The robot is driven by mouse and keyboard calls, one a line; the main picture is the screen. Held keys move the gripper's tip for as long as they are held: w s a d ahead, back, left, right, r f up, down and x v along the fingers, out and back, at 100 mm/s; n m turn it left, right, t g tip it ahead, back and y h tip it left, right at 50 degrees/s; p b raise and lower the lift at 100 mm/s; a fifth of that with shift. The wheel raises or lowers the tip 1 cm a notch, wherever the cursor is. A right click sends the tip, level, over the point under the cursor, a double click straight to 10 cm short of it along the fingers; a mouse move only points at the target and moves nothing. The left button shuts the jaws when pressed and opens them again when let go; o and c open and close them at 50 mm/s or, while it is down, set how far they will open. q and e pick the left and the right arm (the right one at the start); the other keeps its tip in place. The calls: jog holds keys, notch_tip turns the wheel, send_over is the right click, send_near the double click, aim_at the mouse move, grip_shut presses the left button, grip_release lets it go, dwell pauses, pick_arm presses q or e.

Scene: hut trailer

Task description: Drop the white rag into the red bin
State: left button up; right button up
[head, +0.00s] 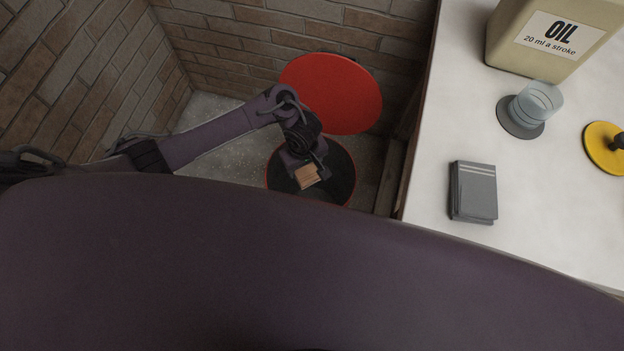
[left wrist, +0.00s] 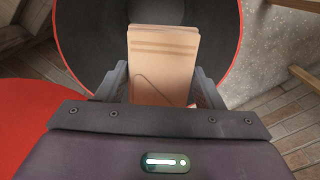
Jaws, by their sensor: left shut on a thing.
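The red bin (head: 354,172) stands on the floor in the corner, with its red lid (head: 335,92) swung up and open. Its red rim (left wrist: 62,50) and dark inside also show in the left wrist view. My left gripper (head: 307,174) is over the bin's open mouth, shut on a folded tan rag (head: 307,178) with stripes. In the left wrist view this rag (left wrist: 163,50) sticks out between the fingers, with the bin's inside behind it. The rag looks tan, and no plainly white rag is visible. My right gripper is not in view.
A pale worktop (head: 427,190) to the right holds a folded grey rag (head: 474,191), an oil container (head: 550,38), a clear cup (head: 535,103) and a yellow disc (head: 604,148) with a dark knob. Brick walls (head: 90,70) close in the bin's corner.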

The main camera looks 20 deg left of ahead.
pick_arm(q)
jog(key=shift+f, duration=0.1)
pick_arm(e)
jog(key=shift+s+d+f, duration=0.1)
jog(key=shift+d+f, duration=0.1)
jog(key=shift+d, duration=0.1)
pick_arm(q)
jog(key=o, duration=1)
notch_tip(320, 180, up, 8)
jog(key=p, duration=0.4)
jog(key=shift+f, duration=0.1)
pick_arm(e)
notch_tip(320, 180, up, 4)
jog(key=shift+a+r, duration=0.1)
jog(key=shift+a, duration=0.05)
pick_arm(q)
jog(key=shift+s+f, duration=0.1)
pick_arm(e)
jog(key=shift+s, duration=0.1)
